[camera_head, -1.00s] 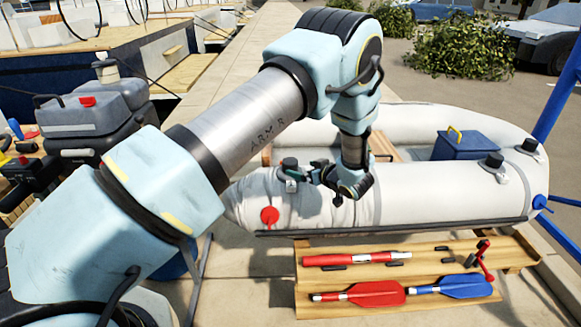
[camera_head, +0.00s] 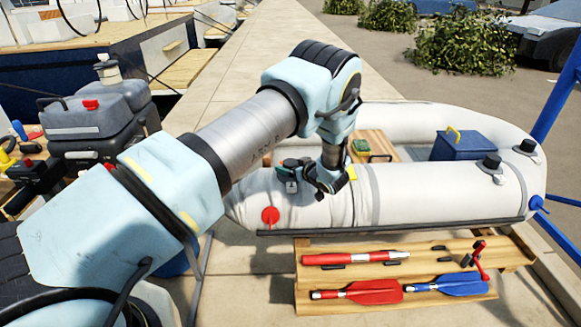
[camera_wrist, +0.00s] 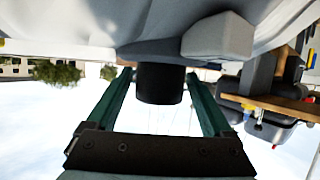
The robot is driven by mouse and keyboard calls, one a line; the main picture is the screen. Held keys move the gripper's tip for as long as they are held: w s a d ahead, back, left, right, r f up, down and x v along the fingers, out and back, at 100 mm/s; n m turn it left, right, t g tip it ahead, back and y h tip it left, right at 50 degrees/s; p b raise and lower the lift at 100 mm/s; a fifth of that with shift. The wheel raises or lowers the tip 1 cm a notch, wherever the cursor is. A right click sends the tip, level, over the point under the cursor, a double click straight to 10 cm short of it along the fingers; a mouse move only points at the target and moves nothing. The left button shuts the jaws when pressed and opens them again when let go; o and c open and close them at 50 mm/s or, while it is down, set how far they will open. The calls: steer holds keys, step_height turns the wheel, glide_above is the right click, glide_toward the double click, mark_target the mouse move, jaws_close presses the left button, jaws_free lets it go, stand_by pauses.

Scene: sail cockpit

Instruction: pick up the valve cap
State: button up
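The valve cap (camera_wrist: 160,84) is a short black cylinder on the grey-white tube of an inflatable dinghy (camera_head: 420,200). In the wrist view it stands between the two green fingers of my gripper (camera_wrist: 160,76). The fingers are apart, one on each side of the cap, with narrow gaps showing; I see no firm contact. In the head view my gripper (camera_head: 290,170) is at the dinghy's near tube, on its left part, and covers most of the cap there.
A similar black cap (camera_head: 491,160) is farther right on the tube. A red round fitting (camera_head: 270,215) is on the tube's front left. A blue box (camera_head: 466,146) is in the dinghy. A wooden rack (camera_head: 420,270) with paddles stands in front.

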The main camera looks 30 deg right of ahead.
steer(key=c, duration=1.1)
steer(key=shift+r, duration=0.15)
